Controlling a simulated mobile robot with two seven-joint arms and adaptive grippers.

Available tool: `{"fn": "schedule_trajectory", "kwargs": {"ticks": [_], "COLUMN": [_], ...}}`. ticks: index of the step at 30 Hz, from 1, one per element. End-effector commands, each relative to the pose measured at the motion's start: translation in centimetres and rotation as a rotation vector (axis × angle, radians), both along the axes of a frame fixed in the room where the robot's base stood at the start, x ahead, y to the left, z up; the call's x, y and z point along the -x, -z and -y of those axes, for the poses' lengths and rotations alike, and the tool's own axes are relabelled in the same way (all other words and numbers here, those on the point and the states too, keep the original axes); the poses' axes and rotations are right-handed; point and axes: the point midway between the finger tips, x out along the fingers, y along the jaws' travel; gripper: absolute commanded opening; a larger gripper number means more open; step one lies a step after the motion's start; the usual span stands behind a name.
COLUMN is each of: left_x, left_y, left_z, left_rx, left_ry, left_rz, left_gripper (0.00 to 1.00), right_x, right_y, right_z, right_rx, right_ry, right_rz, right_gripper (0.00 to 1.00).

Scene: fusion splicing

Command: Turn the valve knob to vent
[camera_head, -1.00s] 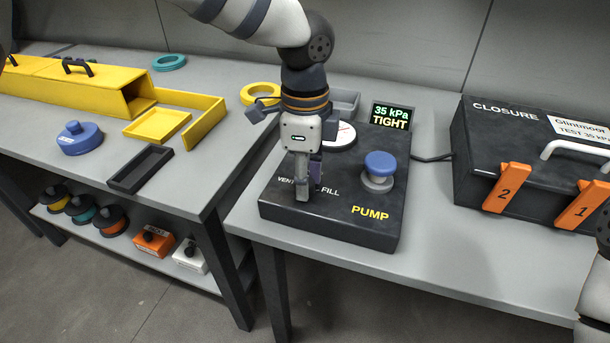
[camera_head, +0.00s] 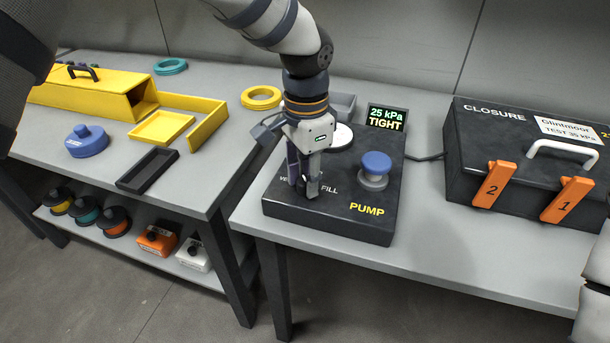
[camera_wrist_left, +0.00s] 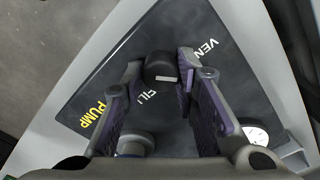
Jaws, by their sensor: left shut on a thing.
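The black valve knob (camera_wrist_left: 160,66) with a white mark sits on the dark pump box (camera_head: 335,222), between the VENT and FILL labels. My left gripper (camera_head: 304,188) points down over the box and is shut on the knob. In the left wrist view its two fingers (camera_wrist_left: 159,66) stand on either side of the knob. In the head view the fingers hide the knob and part of the VENT label. The display (camera_head: 386,118) behind the box reads 25 kPa TIGHT. My right gripper is out of view.
The blue pump button (camera_head: 375,168) stands right of my left gripper, and a round gauge (camera_head: 342,136) lies behind it. The black closure case (camera_head: 530,160) with orange latches is further right.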

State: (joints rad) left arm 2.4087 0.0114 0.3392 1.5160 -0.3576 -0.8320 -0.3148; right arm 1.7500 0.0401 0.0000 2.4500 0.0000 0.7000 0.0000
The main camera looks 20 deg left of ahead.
Motion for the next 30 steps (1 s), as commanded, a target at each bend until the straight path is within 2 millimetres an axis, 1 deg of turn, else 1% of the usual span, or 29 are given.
{"fn": "schedule_trajectory", "kwargs": {"ticks": [6,15,21,30], "left_x": [-0.02,-0.02,-0.01,0.01], "left_y": [0.06,0.07,0.09,0.11], "left_z": [-0.06,-0.06,-0.04,-0.06], "left_rx": [-0.002,-0.001,0.000,0.000], "left_ry": [-0.164,-0.312,-0.357,-0.371], "left_rz": [-0.001,0.000,-0.001,-0.002], "left_gripper": [0.00,0.00,0.00,0.00], "right_x": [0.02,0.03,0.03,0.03], "right_y": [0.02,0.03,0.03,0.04], "right_z": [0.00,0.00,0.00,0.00], "right_rx": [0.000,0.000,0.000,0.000], "right_ry": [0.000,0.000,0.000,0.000], "right_rz": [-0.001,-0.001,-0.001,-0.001], "right_gripper": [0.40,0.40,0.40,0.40]}}
